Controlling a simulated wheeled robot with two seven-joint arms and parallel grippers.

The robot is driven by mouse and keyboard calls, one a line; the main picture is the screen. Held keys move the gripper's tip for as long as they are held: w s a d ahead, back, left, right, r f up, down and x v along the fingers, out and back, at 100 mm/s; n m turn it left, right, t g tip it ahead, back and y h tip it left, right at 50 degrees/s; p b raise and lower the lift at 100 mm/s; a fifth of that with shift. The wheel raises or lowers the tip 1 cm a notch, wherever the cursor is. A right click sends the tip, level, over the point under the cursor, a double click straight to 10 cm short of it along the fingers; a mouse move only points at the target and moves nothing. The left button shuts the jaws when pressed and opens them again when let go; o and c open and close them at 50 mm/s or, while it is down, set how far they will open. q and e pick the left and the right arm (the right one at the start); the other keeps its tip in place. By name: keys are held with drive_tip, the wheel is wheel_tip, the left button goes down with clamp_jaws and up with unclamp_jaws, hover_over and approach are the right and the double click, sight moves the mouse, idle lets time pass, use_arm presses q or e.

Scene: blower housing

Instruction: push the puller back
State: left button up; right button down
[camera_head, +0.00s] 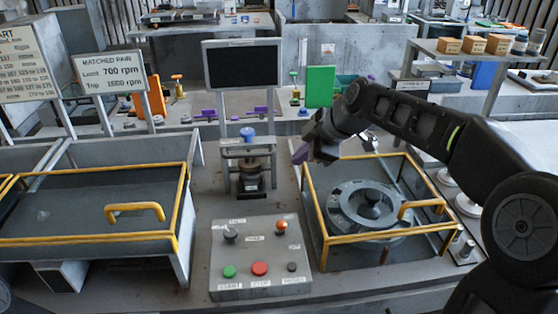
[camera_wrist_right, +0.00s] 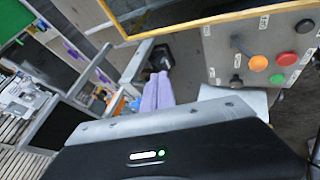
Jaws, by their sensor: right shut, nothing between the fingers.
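A small grey upright frame with a blue knob (camera_head: 248,133) on top stands at the middle of the bench in the head view. It looks like the puller (camera_head: 248,165), with a dark round part held under its crossbar. My right gripper (camera_head: 300,152) is to the right of it, apart from it, with its purple fingers closed together and empty. The same fingers (camera_wrist_right: 157,92) show closed in the right wrist view, pointing towards a dark part partly hidden behind them. My left gripper is not in view.
A control box (camera_head: 260,270) with several knobs and buttons stands in front. A yellow-edged guard (camera_head: 330,240) surrounds a round housing (camera_head: 368,208) below my right arm. A yellow-railed lid (camera_head: 90,210) is at left. A dark monitor (camera_head: 243,66) stands behind.

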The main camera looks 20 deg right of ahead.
drive_tip(key=p, duration=0.3)
approach(272, 170)
wheel_tip(272, 170, down, 3)
drive_tip(key=s+a, duration=0.2)
drive_tip(key=w, duration=0.1)
drive_tip(key=w+p, duration=0.1)
drive_tip(key=w, duration=0.1)
drive_tip(key=w+d, duration=0.1)
drive_tip(key=shift+w+f, duration=0.2)
drive_tip(key=shift+w, duration=0.1)
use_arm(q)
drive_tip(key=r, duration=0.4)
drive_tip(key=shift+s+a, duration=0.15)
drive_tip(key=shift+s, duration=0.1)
